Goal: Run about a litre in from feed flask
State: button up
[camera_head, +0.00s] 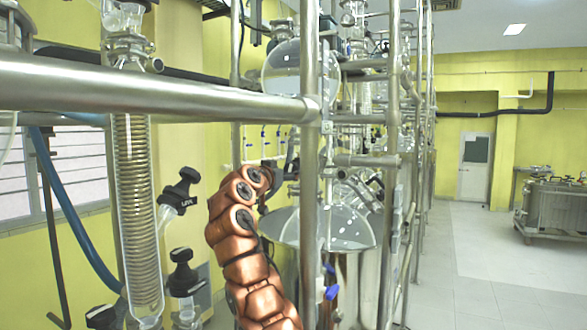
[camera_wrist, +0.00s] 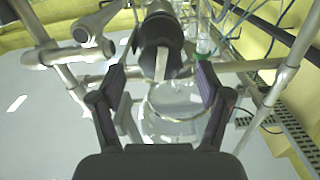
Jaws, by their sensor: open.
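My gripper (camera_wrist: 160,76) is open in the wrist view, its two dark fingers apart. A black valve handle or knob (camera_wrist: 161,34) with a pale flat stem shows between and beyond the fingertips; I cannot see contact. A clear glass vessel (camera_wrist: 172,115) lies behind the fingers. In the head view my copper arm reaches up into the frame, and my gripper (camera_head: 282,178) is small and partly hidden by the steel posts. A round glass flask (camera_head: 284,68) hangs high behind the posts. A larger glass-topped vessel (camera_head: 345,228) stands lower. No label marks which is the feed flask.
A thick steel rail (camera_head: 160,88) crosses the near left. A coiled glass condenser (camera_head: 135,200) and black-knobbed valves (camera_head: 181,190) stand left of my arm. Upright steel posts (camera_head: 309,200) crowd the middle. The floor (camera_head: 490,270) at right is open, with a steel tank (camera_head: 552,210) beyond.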

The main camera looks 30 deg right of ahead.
aim_at(290, 171)
jog(key=p+x, duration=0.2)
jog(key=x, duration=0.2)
jog(key=shift+w+d+r, duration=0.1)
jog(key=shift+r, duration=0.05)
jog(key=shift+w+d+p, duration=0.2)
jog(key=shift+d+p, duration=0.15)
jog(key=shift+c, duration=0.3)
jog(key=c, duration=1.1)
